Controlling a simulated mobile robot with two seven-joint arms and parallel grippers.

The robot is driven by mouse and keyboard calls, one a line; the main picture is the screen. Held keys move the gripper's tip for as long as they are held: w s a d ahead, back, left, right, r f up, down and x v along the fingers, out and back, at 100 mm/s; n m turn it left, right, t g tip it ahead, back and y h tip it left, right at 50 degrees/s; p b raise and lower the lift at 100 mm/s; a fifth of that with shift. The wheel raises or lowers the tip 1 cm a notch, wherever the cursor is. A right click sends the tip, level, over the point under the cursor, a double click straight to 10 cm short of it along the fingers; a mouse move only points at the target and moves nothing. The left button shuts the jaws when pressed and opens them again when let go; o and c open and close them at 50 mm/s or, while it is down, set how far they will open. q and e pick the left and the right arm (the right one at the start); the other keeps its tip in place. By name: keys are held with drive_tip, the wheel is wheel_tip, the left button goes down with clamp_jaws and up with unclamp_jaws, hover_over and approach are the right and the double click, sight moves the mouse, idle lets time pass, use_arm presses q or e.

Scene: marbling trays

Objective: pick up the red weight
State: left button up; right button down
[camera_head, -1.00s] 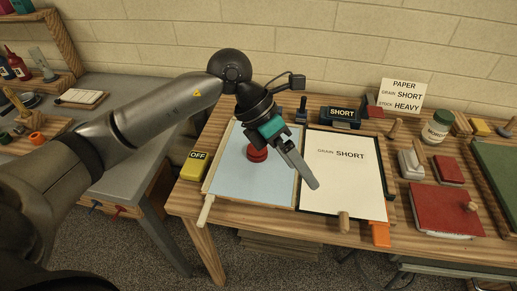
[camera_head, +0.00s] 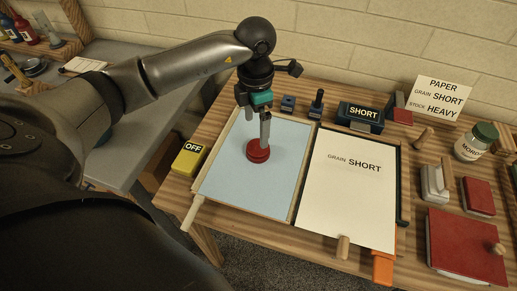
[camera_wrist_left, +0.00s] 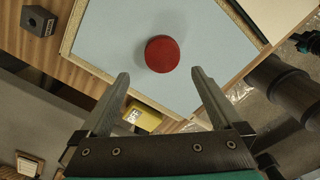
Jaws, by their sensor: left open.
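The red weight (camera_head: 258,152) is a round red disc with a smaller raised top. It rests on the pale blue sheet in the wooden-rimmed tray (camera_head: 215,192). My left gripper (camera_head: 265,138) points down right at the weight in the head view, and its fingers overlap the weight's top there. In the left wrist view the weight (camera_wrist_left: 162,54) lies ahead of the fingertips, centred between the two open fingers (camera_wrist_left: 160,78). Nothing is between the fingers. I cannot tell whether they touch the weight.
A yellow OFF block (camera_head: 188,159) stands left of the tray. A white GRAIN SHORT sheet (camera_head: 345,200) lies to the right. A dark SHORT block (camera_head: 360,117) and small dark blocks stand behind. A jar (camera_head: 476,142) and red-topped blocks are farther right.

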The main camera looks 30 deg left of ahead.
sight(258, 146)
use_arm(q)
drive_tip(key=shift+f, duration=1.25)
drive_tip(key=shift+d+f, duration=0.1)
drive_tip(key=shift+f, duration=0.3)
wheel_tip(258, 146, down, 4)
drive_tip(key=shift+d+f, duration=0.15)
use_arm(e)
drive_tip(key=shift+w+a, duration=0.1)
drive_tip(key=shift+w, duration=0.75)
use_arm(q)
drive_tip(key=shift+w, duration=0.1)
clamp_jaws()
use_arm(e)
drive_tip(key=shift+s, duration=0.2)
